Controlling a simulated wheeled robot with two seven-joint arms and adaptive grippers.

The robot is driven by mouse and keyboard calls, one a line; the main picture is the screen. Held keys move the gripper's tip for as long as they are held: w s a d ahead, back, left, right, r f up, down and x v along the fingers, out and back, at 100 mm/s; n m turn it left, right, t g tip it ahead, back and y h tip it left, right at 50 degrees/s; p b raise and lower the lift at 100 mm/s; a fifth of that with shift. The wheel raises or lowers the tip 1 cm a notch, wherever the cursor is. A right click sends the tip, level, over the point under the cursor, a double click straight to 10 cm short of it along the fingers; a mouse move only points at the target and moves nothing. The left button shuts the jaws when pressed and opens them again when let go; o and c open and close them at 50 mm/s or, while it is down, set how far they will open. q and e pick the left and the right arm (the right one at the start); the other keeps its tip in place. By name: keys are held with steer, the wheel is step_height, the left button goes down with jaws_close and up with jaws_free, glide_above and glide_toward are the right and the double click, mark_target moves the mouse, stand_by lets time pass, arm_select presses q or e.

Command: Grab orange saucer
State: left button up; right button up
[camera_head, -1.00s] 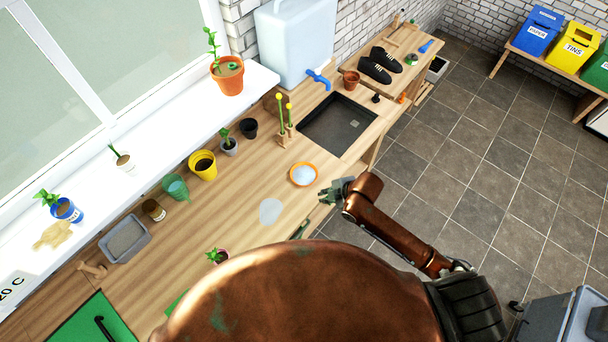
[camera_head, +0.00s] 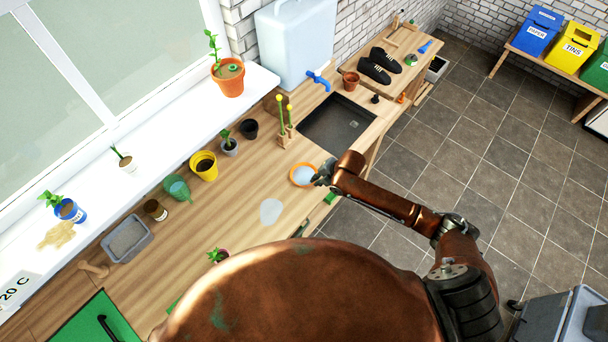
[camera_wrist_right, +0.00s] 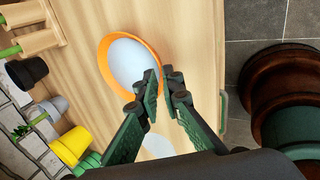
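The orange saucer (camera_head: 293,177), with a pale grey-white middle, lies on the wooden worktop in front of the sink. My right gripper (camera_head: 318,178) is at its right side in the head view and covers part of it. In the right wrist view, the saucer's orange rim (camera_wrist_right: 104,62) shows beyond the fingers. The right gripper's fingertips (camera_wrist_right: 163,80) are close together at the near right edge of the rim, one over the saucer and one outside it. Whether they touch or pinch the rim is unclear. My left gripper is out of view.
The dark sink (camera_head: 338,122) lies behind the saucer. A wooden stand with yellow-tipped sticks (camera_head: 284,139) and a yellow pot (camera_head: 203,166) stand to the left. A pale flat patch (camera_head: 271,211) is on the clear wood in front. Tiled floor lies right of the worktop.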

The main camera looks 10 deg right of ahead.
steer(key=shift+x, duration=0.85)
jaws_close()
steer(key=shift+r, duration=0.1)
